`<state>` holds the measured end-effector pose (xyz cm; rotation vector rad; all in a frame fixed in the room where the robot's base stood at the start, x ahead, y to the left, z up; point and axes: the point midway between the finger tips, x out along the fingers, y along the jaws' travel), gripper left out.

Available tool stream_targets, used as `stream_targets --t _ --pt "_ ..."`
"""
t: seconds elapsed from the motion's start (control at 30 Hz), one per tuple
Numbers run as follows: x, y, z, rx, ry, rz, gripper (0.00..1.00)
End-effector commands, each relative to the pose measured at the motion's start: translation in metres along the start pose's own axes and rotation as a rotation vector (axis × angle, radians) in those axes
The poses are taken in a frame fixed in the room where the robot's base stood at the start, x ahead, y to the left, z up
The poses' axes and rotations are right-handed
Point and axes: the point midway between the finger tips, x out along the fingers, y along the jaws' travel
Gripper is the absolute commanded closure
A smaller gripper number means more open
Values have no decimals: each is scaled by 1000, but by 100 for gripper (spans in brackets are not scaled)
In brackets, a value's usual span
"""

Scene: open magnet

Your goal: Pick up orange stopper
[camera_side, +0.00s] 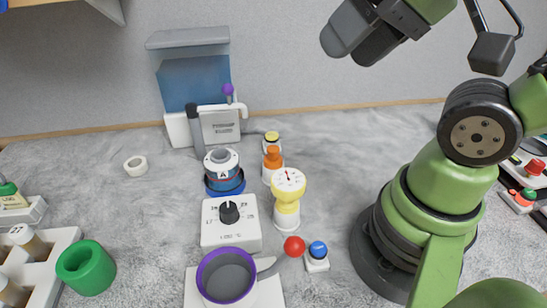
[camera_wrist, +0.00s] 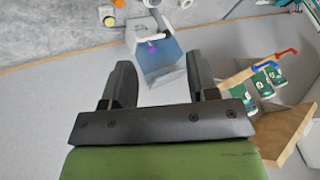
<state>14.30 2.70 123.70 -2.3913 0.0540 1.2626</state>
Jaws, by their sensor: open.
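The orange stopper (camera_side: 273,155) sits upright on top of a small white bottle (camera_side: 272,172) in the side view, just behind a yellow-and-white gauge. In the wrist view a small orange patch (camera_wrist: 118,3) at the top edge may be the same stopper; it is cut off by the frame. My gripper (camera_side: 352,42) is high in the air at the upper right of the side view, well above and to the right of the stopper. In the wrist view its two dark fingers (camera_wrist: 158,62) stand apart with nothing between them.
A blue-and-white device (camera_side: 222,170) and a dial box (camera_side: 231,222) are to the left. The grey table right of the bottle is clear up to my base.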

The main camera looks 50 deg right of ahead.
Motion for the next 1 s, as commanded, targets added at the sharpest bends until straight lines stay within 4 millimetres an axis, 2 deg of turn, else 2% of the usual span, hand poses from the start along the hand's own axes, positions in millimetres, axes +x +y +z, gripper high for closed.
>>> stream_targets --t 0.2,0.37,0.57,0.7,0.9,1.0 --pt "2 0 -3 -8 -9 8 46" --pt "19 2 -20 -64 -81 66 46" --pt "67 13 -52 -199 -240 163 46" --pt "110 28 -67 -301 -363 209 46" --pt "169 55 -69 -425 -523 237 46" --pt "188 65 -66 -465 -575 240 46"
